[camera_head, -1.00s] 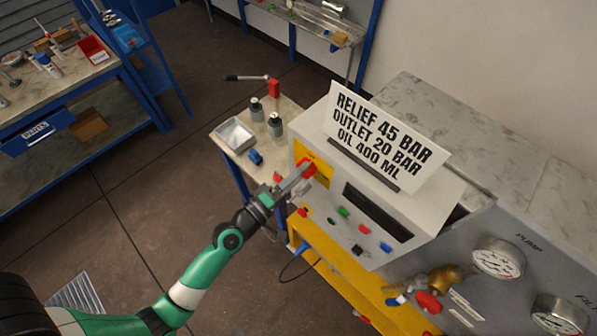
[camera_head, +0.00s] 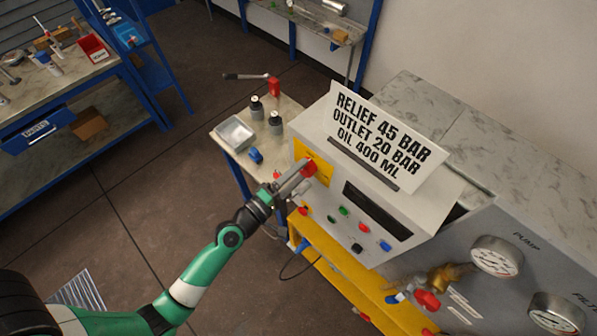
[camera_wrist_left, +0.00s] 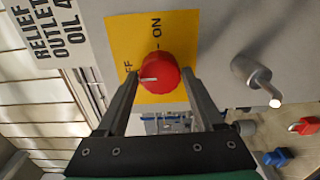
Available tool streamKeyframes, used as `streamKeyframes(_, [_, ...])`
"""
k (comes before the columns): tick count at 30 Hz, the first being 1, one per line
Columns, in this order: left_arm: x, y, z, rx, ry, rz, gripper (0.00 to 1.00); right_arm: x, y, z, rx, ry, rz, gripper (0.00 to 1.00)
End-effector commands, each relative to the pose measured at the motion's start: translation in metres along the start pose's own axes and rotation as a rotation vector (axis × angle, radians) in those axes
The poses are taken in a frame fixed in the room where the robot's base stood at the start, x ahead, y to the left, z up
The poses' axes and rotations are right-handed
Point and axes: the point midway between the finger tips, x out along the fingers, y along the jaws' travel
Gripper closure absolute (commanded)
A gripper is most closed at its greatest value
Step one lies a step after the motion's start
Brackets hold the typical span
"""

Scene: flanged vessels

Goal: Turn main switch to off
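The main switch is a red round knob (camera_head: 309,170) on a yellow plate (camera_head: 323,170) at the left end of the grey panel's face. In the left wrist view the knob (camera_wrist_left: 159,73) carries a white mark pointing left, toward the OFF lettering, which a finger partly hides. "ON" (camera_wrist_left: 157,33) reads clear above the knob. My left gripper (camera_head: 299,176) is at the switch. Its fingers (camera_wrist_left: 160,76) lie on both sides of the knob, apparently in contact, shut on it. My right gripper is in neither view.
A metal lever (camera_wrist_left: 255,78) sticks out beside the yellow plate. Coloured buttons (camera_head: 343,211) lie below it. A sign (camera_head: 385,137) stands on the panel top. A side table with a tray (camera_head: 235,134) and dark bottles (camera_head: 275,124) stands behind. Gauges (camera_head: 496,256) are at the right.

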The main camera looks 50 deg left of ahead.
Motion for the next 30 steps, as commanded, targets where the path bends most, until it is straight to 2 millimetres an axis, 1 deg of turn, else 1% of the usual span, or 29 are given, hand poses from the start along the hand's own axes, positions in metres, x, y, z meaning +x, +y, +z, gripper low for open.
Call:
streamKeyframes(1, [0.000,0.000,0.000,0.001,0.000,0.000,0.20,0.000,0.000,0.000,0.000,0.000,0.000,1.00])
streamKeyframes(3, [0.000,0.000,0.000,0.001,0.000,0.000,0.07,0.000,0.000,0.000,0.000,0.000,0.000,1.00])
streamKeyframes(4, [0.000,0.000,0.000,0.002,0.000,0.000,0.06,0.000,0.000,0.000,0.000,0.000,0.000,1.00])
streamKeyframes(11, [0.000,0.000,0.000,0.003,0.000,-0.001,0.06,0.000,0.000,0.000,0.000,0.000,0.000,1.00])
streamKeyframes(14, [-0.004,-0.001,0.000,0.003,0.000,-0.001,0.06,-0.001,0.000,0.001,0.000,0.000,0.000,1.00])
streamKeyframes(17, [-0.018,-0.003,0.000,0.004,0.000,-0.002,0.06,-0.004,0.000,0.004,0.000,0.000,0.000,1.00])
streamKeyframes(20, [-0.040,-0.005,-0.001,0.003,0.002,-0.003,0.06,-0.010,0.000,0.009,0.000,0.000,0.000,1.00])
streamKeyframes(24, [-0.074,-0.007,-0.001,0.002,0.004,-0.003,0.06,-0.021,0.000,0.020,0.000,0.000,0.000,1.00])
streamKeyframes(27, [-0.095,-0.006,-0.001,0.002,0.004,-0.002,0.06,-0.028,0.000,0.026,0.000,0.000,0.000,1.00])
streamKeyframes(30, [-0.109,-0.005,-0.001,0.001,0.003,-0.002,0.06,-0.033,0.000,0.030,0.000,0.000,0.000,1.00])
